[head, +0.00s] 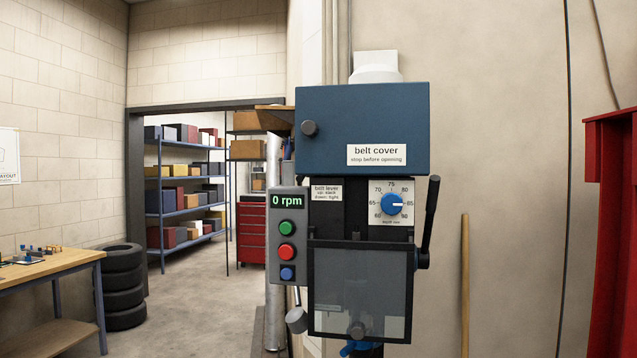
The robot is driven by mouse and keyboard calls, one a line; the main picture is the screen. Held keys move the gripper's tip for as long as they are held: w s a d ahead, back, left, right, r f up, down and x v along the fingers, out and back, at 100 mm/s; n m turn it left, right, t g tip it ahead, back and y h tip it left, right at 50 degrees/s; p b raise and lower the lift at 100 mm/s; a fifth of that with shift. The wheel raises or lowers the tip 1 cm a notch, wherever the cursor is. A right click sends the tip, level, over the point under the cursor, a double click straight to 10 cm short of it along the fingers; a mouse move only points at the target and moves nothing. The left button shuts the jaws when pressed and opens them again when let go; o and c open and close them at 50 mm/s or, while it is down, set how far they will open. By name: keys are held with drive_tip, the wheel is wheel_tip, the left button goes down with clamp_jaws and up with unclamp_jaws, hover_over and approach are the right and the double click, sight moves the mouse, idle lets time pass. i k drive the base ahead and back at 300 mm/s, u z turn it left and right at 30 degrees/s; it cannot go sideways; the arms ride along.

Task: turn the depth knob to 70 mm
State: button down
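The depth knob (391,204) is a round blue knob on a white dial plate (374,221) at the upper right of the drill press front. The plate's marks run from 60 at lower left, over 75 at the top, to 90 at lower right. The knob's white pointer line points right, at about the 85 mark. Nothing touches the knob, and nothing covers it. My gripper is not in view.
The blue belt cover (350,115) sits above the dial. A black lever (430,215) stands close to its right, and a clear guard (360,285) hangs below. A control box (288,235) reading 0 rpm is at left. A red cabinet (617,240) stands far right.

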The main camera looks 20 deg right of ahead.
sight(391, 203)
drive_tip(key=u, duration=1.8)
drive_tip(key=k, duration=1.1)
drive_tip(key=z, duration=1.9)
drive_tip(key=i, duration=0.5)
